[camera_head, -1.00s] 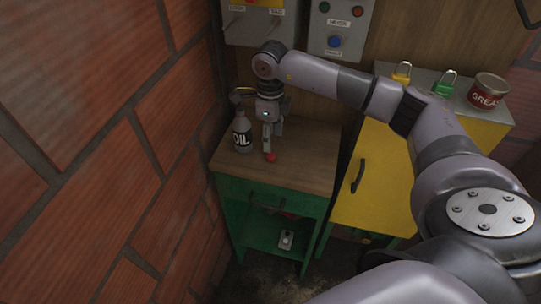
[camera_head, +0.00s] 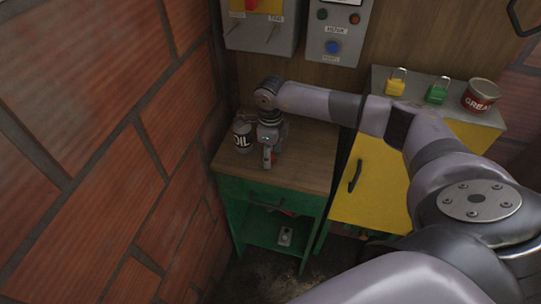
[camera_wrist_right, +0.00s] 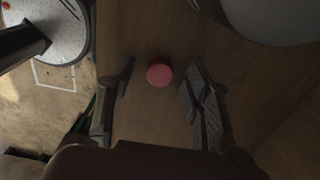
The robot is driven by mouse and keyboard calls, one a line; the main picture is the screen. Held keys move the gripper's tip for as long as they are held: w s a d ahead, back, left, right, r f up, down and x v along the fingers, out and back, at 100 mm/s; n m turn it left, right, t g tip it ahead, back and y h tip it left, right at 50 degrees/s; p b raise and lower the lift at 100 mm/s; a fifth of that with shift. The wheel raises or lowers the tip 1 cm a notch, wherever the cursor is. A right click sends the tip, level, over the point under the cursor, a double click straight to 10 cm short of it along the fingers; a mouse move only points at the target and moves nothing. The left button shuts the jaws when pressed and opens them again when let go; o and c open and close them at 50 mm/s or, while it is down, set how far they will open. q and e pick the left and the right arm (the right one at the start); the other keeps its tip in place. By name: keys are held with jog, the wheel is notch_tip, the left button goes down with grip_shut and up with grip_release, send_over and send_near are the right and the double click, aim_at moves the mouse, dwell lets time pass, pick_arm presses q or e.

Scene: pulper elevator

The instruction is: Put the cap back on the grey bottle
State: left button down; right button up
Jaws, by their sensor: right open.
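The grey bottle (camera_head: 243,138), labelled OIL, stands upright at the back left of the wooden top of the green cabinet. The red cap (camera_wrist_right: 159,75) lies on the wood, round and seen from above in the right wrist view. In the head view only a bit of red shows beside my fingers. My right gripper (camera_head: 268,158) points down just right of the bottle. In the wrist view its open fingers (camera_wrist_right: 160,72) stand on either side of the cap, with gaps to both. My left gripper is not in view.
A brick wall (camera_head: 100,150) rises close on the left. A yellow cabinet (camera_head: 375,185) stands to the right, with a yellow padlock (camera_head: 396,87), a green padlock (camera_head: 437,94) and a grease tin (camera_head: 481,96) on top. Control boxes (camera_head: 335,35) hang behind. The cabinet top's front right is clear.

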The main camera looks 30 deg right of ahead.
jog(key=shift+c, duration=0.5)
jog(key=c, duration=0.7)
